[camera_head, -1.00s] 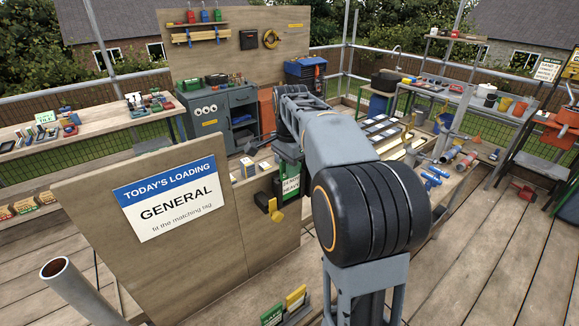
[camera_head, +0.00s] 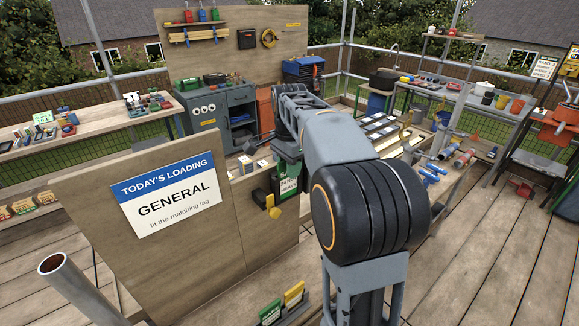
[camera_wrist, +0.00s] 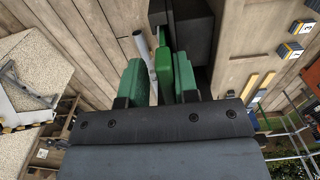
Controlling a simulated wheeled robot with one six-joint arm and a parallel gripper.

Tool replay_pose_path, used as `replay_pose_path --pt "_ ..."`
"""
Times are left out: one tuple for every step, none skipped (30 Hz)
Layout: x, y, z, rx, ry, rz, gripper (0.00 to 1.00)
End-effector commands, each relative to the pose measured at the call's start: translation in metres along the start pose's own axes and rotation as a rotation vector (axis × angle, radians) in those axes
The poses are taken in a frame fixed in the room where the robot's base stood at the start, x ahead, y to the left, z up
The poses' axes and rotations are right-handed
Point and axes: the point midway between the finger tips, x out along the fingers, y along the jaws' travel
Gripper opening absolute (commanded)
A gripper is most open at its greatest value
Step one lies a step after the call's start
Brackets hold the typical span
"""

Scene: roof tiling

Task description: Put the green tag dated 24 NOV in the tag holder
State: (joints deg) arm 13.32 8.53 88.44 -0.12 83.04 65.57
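My gripper (camera_head: 287,163) has green fingers and is shut on a green tag (camera_head: 288,187) with a white label. The label's lettering is too small to read surely. In the wrist view the tag (camera_wrist: 165,68) stands edge-on between the fingers, beside a thin grey bar. The tag holder (camera_head: 261,198) is dark with a yellow knob and is mounted at the right end of the wooden board. In the head view the tag is right beside the holder and overlaps its edge; I cannot tell whether it is inside. The dark holder also shows beyond the fingers in the wrist view (camera_wrist: 193,35).
The board (camera_head: 230,240) carries a sign (camera_head: 166,194) reading TODAY'S LOADING GENERAL. A low rack at the bottom holds another green tag (camera_head: 270,314) and a yellow tag (camera_head: 294,294). Small boxes (camera_head: 246,165) sit behind the board. A pipe end (camera_head: 52,264) rises at lower left.

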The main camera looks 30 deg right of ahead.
Motion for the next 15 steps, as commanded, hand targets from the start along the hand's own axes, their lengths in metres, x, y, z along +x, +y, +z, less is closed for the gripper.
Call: replay_pose_path --pt "0.008 -0.002 0.001 0.000 -0.006 0.006 0.41" --pt "0.008 -0.002 0.001 -0.001 -0.006 0.005 0.41" --pt "0.008 -0.002 0.001 -0.001 -0.006 0.005 0.41" --pt "0.008 -0.002 0.002 -0.001 -0.006 0.004 0.41" --pt "0.008 -0.002 0.002 -0.001 -0.006 0.004 0.41" --pt "0.008 -0.003 0.002 -0.001 -0.006 0.004 0.41" --pt "0.008 -0.003 0.002 -0.001 -0.006 0.003 0.41" --pt "0.008 -0.003 0.002 -0.001 -0.006 0.003 0.41" --pt "0.006 -0.003 0.002 -0.002 -0.006 0.003 0.41" --pt "0.005 -0.003 0.002 -0.002 -0.006 0.002 0.41" --pt "0.003 -0.003 0.002 -0.002 -0.006 0.002 0.41" --pt "-0.001 -0.003 0.002 -0.002 -0.006 0.001 0.41" --pt "-0.005 -0.003 0.001 -0.002 -0.005 0.000 0.41" --pt "-0.011 -0.002 0.001 -0.001 -0.004 -0.002 0.41" --pt "-0.018 -0.002 0.001 0.000 -0.003 -0.003 0.41"
